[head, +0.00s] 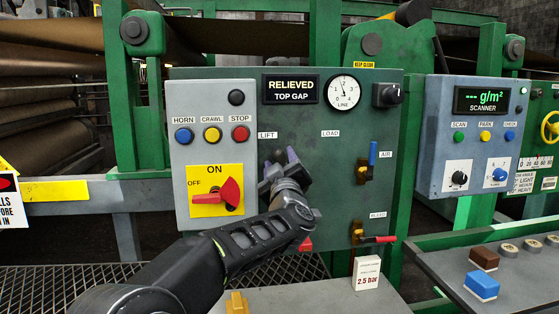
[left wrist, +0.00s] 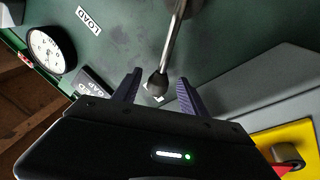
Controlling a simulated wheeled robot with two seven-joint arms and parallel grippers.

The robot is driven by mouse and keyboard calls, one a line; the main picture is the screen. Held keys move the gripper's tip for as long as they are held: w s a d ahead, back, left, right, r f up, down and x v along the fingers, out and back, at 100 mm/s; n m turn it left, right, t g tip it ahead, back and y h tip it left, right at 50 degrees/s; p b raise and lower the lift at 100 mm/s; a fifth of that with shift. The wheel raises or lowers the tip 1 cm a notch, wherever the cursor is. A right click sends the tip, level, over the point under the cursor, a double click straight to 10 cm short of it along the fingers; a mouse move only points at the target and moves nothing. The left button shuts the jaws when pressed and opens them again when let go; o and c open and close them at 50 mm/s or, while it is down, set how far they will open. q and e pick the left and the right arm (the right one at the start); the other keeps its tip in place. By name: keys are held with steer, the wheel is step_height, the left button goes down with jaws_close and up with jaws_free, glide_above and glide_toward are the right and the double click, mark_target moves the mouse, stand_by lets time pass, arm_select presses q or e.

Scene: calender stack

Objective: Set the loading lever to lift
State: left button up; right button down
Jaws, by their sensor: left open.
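The loading lever (left wrist: 173,45) is a metal rod with a dark knob in the left wrist view. Its knob end points at a white label, partly hidden behind it. In the head view the LIFT label (head: 267,135) and LOAD label (head: 330,133) show on the green panel, but my gripper and arm hide most of the lever. My left gripper (head: 279,160) is open at the panel below LIFT. In the left wrist view the knob appears between its two fingers (left wrist: 158,88); I cannot tell whether they touch. My right gripper is not in view.
The display (head: 290,90) reads RELIEVED, TOP GAP. A gauge (head: 343,92) sits beside it. A grey box (head: 180,105) with buttons and a red rotary switch (head: 215,195) stands left of my gripper. The blue AIR lever (head: 373,152) and red BLEED handle (head: 378,239) are to the right.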

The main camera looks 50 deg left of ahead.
arm_select(q)
steer(key=v, duration=0.6)
